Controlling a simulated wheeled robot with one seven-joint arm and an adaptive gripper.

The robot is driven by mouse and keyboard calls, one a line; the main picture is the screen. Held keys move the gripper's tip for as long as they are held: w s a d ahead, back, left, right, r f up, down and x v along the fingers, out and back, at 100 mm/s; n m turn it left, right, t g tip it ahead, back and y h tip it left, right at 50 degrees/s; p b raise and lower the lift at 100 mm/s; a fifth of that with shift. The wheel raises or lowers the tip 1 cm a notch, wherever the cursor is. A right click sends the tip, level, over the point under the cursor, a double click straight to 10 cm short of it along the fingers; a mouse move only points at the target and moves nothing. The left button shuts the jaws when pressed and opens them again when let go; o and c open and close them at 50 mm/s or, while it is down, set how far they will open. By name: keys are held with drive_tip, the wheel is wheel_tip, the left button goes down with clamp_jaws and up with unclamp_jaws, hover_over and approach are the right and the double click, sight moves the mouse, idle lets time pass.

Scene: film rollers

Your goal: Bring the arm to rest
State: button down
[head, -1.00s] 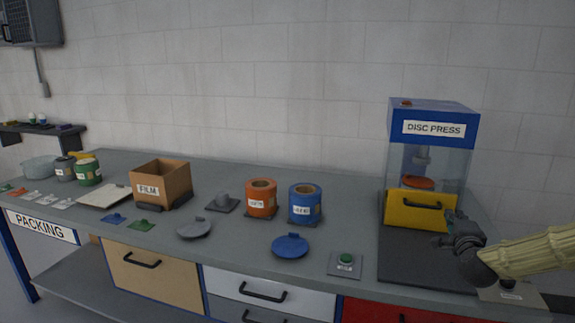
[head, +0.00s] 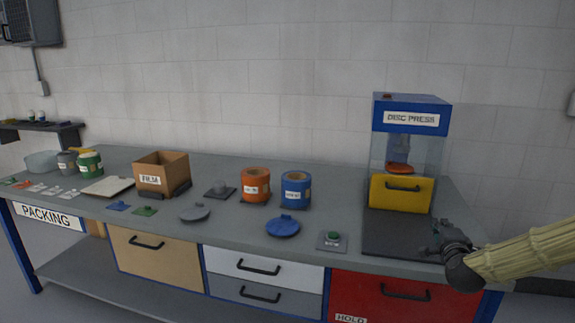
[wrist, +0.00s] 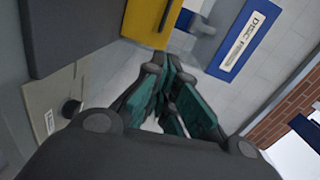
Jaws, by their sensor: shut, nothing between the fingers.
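My gripper (head: 441,232) is at the right of the head view, at the end of my arm in its pale yellow sleeve. It appears over the front right of the bench, in front of the disc press (head: 409,155). In the wrist view my gripper's teal-padded fingers (wrist: 160,85) are shut with nothing between them. The press's yellow front (head: 401,192) with its dark handle is behind the gripper, apart from it. It also shows at the top of the wrist view (wrist: 146,22).
A red drawer (head: 400,297) is below the gripper. Open space lies in front of the wall above the bench.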

drive_tip(key=s+a+f+n+g+y+b, duration=0.1)
drive_tip(key=s+a+f+n+g+y, duration=0.15)
drive_tip(key=a+f, duration=0.45)
drive_tip(key=s+a+f+n+g+y+b, duration=0.1)
drive_tip(key=s+a+f+n+b, duration=0.15)
drive_tip(key=f, duration=0.85)
drive_tip(key=s+a+f+n+g+y+b, duration=0.1)
drive_tip(key=s+a+f+n+g, duration=0.25)
drive_tip(key=s+f, duration=0.5)
drive_tip(key=s+a+f+n+g+b, duration=0.1)
drive_tip(key=s+a+f+n+g, duration=0.2)
drive_tip(key=s+f, duration=0.6)
drive_tip(key=s+a+f+n+g+y+b, duration=0.1)
drive_tip(key=s+a+f+n, duration=0.25)
drive_tip(key=s+f, duration=0.5)
drive_tip(key=s+a+f+n+g+b, duration=0.1)
drive_tip(key=s+f+n+g, duration=0.1)
drive_tip(key=s+f, duration=0.35)
drive_tip(key=s+a+f+n+g+h+b, duration=0.1)
drive_tip(key=s+f+g, duration=0.1)
drive_tip(key=s, duration=0.7)
drive_tip(key=s+a+f+n+g+b, duration=0.1)
drive_tip(key=s+f+n+g, duration=0.15)
drive_tip(key=s, duration=0.45)
wheel_tip(320, 180, up, 15)
drive_tip(key=p, duration=1.5)
drive_tip(key=shift+w+d+m+t+p, duration=0.2)
drive_tip(key=shift+w+m+t+p, duration=0.15)
drive_tip(key=shift+w+m+t, duration=0.1)
